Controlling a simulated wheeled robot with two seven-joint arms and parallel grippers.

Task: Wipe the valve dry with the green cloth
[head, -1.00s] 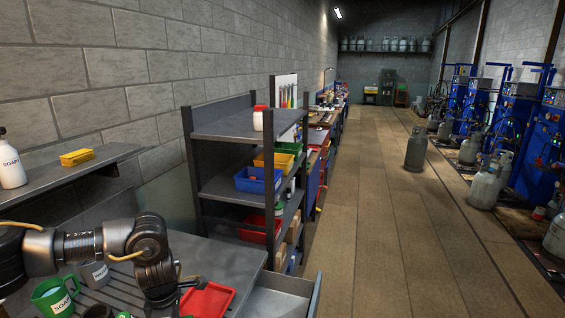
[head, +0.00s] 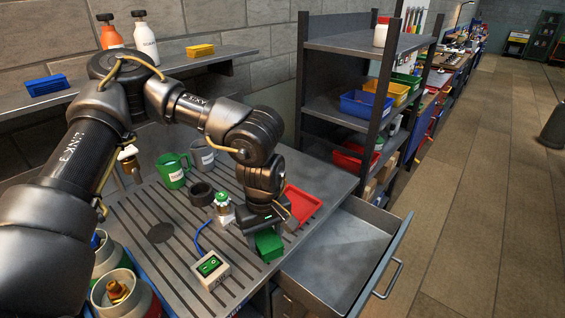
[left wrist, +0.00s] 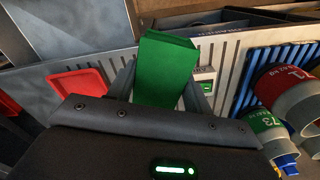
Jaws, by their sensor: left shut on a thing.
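My left gripper (head: 266,226) is shut on the green cloth (head: 269,246), a folded block hanging over the right part of the slatted bench. In the left wrist view the cloth (left wrist: 165,70) sticks out between the fingers. A small valve-like fitting with a green top (head: 222,200) stands on the bench just left of the gripper, apart from the cloth. Another brass valve (head: 117,291) sits on a gas cylinder at the lower left. I cannot tell which valve is meant. My right gripper is not in view.
A green mug (head: 173,171), a grey mug (head: 201,155) and a dark ring (head: 201,194) stand behind the fitting. A switch box (head: 210,269) lies in front. A red tray (head: 300,203) is right of the gripper. An open drawer (head: 335,254) juts out at the right.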

